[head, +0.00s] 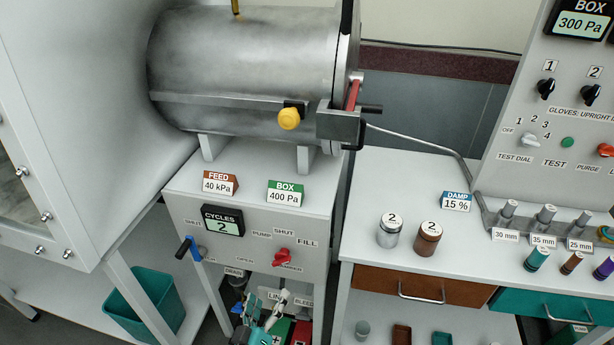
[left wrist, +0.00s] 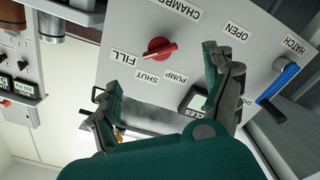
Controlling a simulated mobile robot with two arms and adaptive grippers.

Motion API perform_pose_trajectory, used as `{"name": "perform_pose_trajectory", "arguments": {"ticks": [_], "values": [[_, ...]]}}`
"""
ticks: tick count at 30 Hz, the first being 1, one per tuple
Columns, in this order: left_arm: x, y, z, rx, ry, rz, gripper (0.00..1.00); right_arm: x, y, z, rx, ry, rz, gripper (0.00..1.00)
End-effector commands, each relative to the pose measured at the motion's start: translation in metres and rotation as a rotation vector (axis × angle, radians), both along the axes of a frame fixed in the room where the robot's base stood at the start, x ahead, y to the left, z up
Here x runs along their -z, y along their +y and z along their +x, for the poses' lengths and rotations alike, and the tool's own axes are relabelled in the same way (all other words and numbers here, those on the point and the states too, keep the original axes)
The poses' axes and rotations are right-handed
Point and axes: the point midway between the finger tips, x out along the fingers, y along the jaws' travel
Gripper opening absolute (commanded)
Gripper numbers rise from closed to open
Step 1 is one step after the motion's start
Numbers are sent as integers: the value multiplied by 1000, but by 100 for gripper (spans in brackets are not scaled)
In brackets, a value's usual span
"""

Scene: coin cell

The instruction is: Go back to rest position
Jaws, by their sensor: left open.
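My left gripper (head: 262,303) shows at the bottom of the head view, in front of and below the panel with the red selector knob (head: 283,257). In the left wrist view my left gripper (left wrist: 155,70) is open, its two dark fingers spread with nothing between them. The same red knob (left wrist: 158,50) lies beyond the fingers, apart from them. The blue-handled hatch lever (left wrist: 282,80) is on the right of that view, also clear of the fingers. My right gripper is in neither view.
A steel cylinder chamber (head: 250,70) sits on the cabinet above the panel. Two lidded jars (head: 390,231) (head: 428,238) stand on the right bench, with a tool rack (head: 545,218) farther right.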

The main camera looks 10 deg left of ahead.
Motion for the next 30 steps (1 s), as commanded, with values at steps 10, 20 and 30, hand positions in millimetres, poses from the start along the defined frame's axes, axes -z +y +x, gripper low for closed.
{"name": "perform_pose_trajectory", "arguments": {"ticks": [10, 20, 30], "values": [[118, -4, -42, 109, 292, 200, 85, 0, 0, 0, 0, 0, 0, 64], [306, 19, -209, 377, 886, 536, 85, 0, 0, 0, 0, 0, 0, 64], [374, 55, -373, 609, 1308, 724, 85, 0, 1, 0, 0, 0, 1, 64]]}}
